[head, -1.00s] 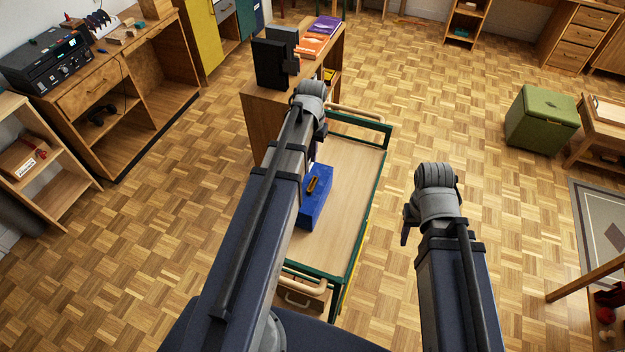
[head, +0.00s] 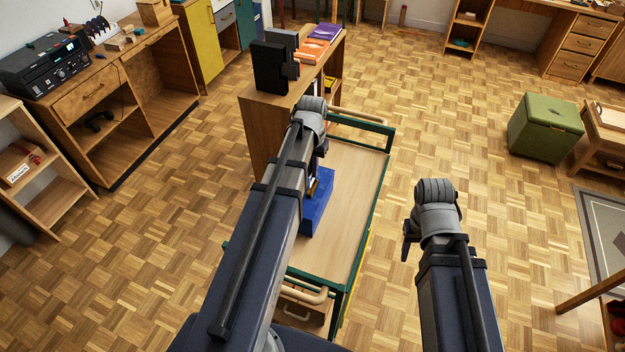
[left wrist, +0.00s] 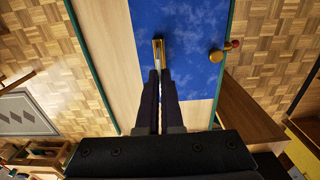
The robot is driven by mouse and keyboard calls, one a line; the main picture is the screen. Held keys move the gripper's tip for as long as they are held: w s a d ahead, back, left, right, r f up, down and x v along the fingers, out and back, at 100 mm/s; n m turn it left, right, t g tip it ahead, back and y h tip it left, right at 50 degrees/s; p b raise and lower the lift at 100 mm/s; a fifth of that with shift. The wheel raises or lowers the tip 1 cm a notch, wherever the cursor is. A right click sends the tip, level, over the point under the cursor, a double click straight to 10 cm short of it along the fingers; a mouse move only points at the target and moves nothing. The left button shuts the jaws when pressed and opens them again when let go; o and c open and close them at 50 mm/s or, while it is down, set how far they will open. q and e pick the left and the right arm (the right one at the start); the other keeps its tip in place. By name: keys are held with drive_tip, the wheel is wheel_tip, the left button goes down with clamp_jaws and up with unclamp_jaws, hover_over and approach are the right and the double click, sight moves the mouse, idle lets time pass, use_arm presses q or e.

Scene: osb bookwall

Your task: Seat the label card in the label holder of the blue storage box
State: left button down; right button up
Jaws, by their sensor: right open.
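The blue storage box (head: 319,212) stands on the wooden top of a green-framed cart, partly hidden by my left arm in the head view. The left wrist view shows its blue face (left wrist: 190,20) close up. The brass label holder (left wrist: 158,42) is on that face, straight ahead of the fingertips. My left gripper (left wrist: 159,77) is shut on a thin pale label card (left wrist: 158,68), whose far end is at or very near the holder. I cannot tell whether it is inside. My right gripper (head: 407,246) is open and empty, right of the cart.
The cart top (head: 350,190) is bare right of the box. A wooden bookcase (head: 262,125) with black bookends stands behind the cart.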

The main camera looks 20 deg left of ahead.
use_arm(q)
wheel_tip(320, 180, down, 4)
drive_tip(key=b, duration=0.3)
drive_tip(key=shift+r, duration=0.25)
drive_tip(key=c, duration=1.1)
unclamp_jaws()
